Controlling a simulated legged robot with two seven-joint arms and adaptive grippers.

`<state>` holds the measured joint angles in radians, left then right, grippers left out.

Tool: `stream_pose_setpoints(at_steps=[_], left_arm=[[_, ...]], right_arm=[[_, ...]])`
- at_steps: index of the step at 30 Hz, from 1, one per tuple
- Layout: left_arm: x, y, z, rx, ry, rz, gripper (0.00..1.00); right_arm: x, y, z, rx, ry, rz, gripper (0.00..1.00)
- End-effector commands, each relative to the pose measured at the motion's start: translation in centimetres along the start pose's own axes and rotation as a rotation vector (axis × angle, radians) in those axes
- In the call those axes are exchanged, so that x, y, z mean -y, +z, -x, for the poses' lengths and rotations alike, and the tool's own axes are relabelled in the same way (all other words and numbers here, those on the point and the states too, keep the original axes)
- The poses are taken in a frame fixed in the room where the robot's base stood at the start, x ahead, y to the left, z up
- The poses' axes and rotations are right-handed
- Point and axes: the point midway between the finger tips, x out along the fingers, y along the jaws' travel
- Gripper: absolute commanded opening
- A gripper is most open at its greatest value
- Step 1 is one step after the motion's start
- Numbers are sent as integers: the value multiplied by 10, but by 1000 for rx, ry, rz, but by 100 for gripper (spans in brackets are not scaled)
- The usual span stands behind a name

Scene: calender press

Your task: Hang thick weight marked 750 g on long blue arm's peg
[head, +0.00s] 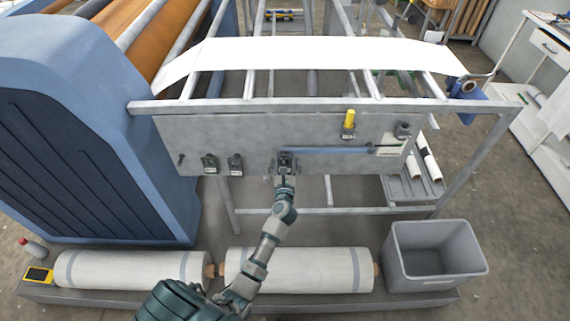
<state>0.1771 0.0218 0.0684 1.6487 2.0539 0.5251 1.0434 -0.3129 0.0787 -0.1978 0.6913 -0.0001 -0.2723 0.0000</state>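The long blue arm (325,150) lies nearly level along the grey panel (190,135). My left gripper (285,163) is at the panel, by the blue arm's left end, and hides that end and any peg there. Something dark shows at its fingertips; I cannot tell whether it is a weight or finger parts. Two dark blocks, which look like weights, hang left of the gripper: one at the left (210,164) and one nearer (235,164). Their markings are too small to read. My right gripper is not in view.
White rolls (300,270) lie below on a low base. A grey bin (435,252) stands at the right. A white sheet (320,52) spans the frame above.

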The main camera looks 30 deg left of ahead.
Motion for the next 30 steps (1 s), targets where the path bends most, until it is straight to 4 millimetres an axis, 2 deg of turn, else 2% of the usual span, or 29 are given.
stream_pose_setpoints(at_steps=[8, 11, 21, 25, 30], left_arm=[[0, -3, 5, -5, 0, 0, 85], [0, -3, 19, -5, 0, -2, 85], [2, -3, 93, -4, 0, -3, 85], [3, -2, 111, -3, 0, -2, 85], [2, -2, 120, -2, 1, -2, 85]], right_arm=[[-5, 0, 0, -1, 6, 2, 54], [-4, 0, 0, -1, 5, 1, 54], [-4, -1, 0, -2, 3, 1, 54], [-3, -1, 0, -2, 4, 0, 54], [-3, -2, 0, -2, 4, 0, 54]])
